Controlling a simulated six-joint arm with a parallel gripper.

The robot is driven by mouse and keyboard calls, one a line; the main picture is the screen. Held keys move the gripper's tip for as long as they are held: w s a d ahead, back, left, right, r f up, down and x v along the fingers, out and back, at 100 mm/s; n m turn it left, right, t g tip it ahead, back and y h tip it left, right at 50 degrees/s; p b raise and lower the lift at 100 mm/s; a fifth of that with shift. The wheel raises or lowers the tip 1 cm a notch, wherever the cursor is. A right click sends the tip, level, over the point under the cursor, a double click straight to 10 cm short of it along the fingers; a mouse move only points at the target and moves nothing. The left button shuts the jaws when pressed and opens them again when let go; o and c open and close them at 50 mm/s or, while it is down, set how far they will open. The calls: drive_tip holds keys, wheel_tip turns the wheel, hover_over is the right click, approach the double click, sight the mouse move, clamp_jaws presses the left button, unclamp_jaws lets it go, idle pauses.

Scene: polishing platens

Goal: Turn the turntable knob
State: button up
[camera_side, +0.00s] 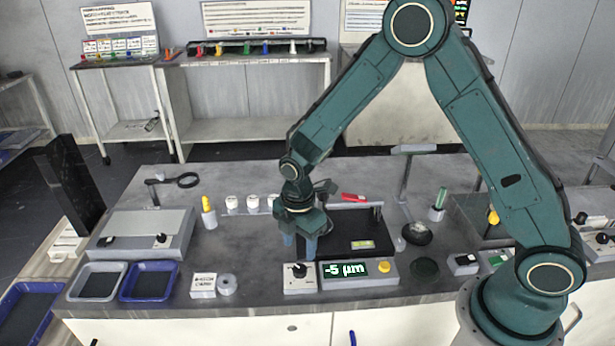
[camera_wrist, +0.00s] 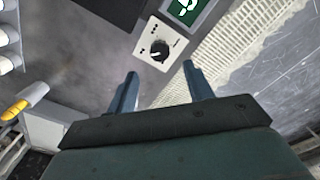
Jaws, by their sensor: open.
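The turntable knob (camera_side: 299,270) is a black dial on a small white box (camera_side: 299,285) at the bench's front edge, left of the display unit. In the wrist view the knob (camera_wrist: 159,50) sits on the white panel with dot marks around it, ahead of the fingertips. My gripper (camera_side: 300,252) points down above and just behind the knob box in the side view. In the wrist view its two blue fingers (camera_wrist: 160,68) are spread apart with nothing between them. The fingers look apart from the knob; the exact gap cannot be told.
A display unit (camera_side: 358,273) reading -5 µm with a yellow button stands right of the box. A black plate (camera_side: 345,228) lies behind. A tape roll (camera_side: 227,285) and a label block (camera_side: 203,286) stand left, then blue (camera_side: 149,283) and grey trays (camera_side: 97,283). White-capped bottles (camera_side: 232,203) stand behind.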

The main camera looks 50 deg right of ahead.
sight(300, 268)
drive_tip(key=shift+f, duration=3.95)
drive_tip(key=shift+c, duration=0.4)
drive_tip(key=c, duration=0.9)
